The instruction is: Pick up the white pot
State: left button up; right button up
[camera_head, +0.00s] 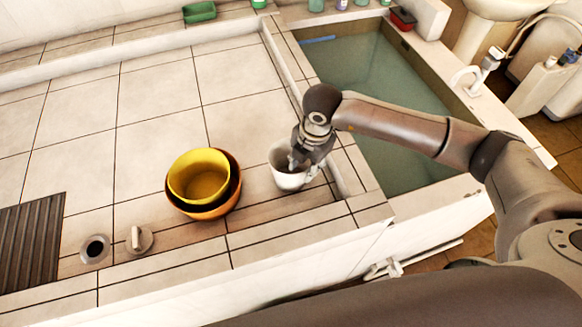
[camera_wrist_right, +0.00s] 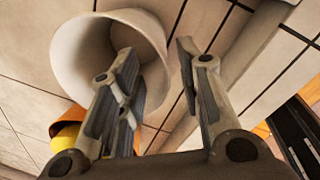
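The white pot (camera_head: 287,180) stands upright on the tiled ledge, right of the yellow and orange pots. In the right wrist view the white pot (camera_wrist_right: 82,62) shows its open mouth at the upper left. My right gripper (camera_head: 303,160) is down at its rim in the head view. In the right wrist view the fingers of my right gripper (camera_wrist_right: 155,55) are apart. One finger overlaps the pot's mouth and seems to reach inside; the other is outside its right wall. A gap shows between the wall and the outer finger. My left gripper is not in view.
A yellow pot (camera_head: 198,172) sits nested in an orange pot (camera_head: 214,212) to the left. A water basin (camera_head: 375,85) lies beyond a low rim on the right. A drain (camera_head: 95,249) and a knob (camera_head: 137,238) are at the front left. The tiles behind the pots are clear.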

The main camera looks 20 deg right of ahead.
aim_at(304, 177)
notch_tip(304, 177, down, 4)
jog(key=shift+w+r+p, duration=0.15)
jog(key=shift+p, duration=0.4)
jog(key=shift+w+f, duration=0.1)
jog(key=shift+f, duration=0.35)
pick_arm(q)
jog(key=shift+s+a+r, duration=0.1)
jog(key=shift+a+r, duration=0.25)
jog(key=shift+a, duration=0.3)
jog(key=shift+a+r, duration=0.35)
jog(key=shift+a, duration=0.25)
pick_arm(e)
jog(key=c, duration=0.5)
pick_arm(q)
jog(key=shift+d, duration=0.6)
pick_arm(e)
grip_shut()
